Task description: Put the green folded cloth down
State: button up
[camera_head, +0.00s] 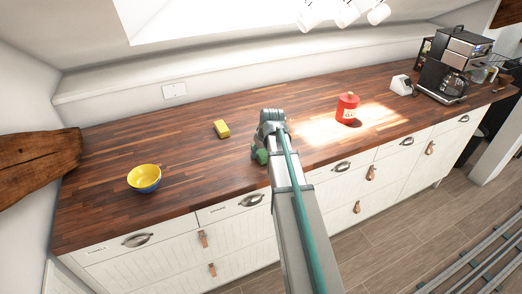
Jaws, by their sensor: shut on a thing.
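My gripper (263,146) is over the front part of the wooden counter, near the middle of the view. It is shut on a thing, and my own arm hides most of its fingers. A small dark green patch (260,157) shows at the gripper's lower left. It seems to be the green folded cloth, but it is too small to tell its shape or whether it touches the counter. No other green cloth shows on the counter.
The wooden counter (200,170) holds a yellow sponge-like block (221,129), a yellow and blue bowl (144,178), a red canister (347,107), a small white device (401,85) and a coffee machine (455,65). Bare wood lies between the bowl and my gripper.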

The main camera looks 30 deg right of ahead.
jog(key=shift+s+f+b, duration=0.2)
jog(key=shift+f+b, duration=0.1)
jog(key=shift+f, duration=0.2)
jog(key=o, duration=0.7)
jog(key=shift+c, duration=0.2)
jog(key=o, duration=0.4)
jog(key=shift+w+f, duration=0.1)
jog(key=shift+f, duration=0.15)
jog(key=shift+c, duration=0.2)
jog(key=shift+r, duration=0.1)
jog(key=shift+r, duration=0.1)
jog(key=shift+w+r+p, duration=0.1)
jog(key=shift+r+p, duration=0.25)
jog(key=shift+r, duration=0.2)
jog(key=b+v, duration=0.2)
jog(key=v, duration=1)
jog(key=shift+a, duration=0.1)
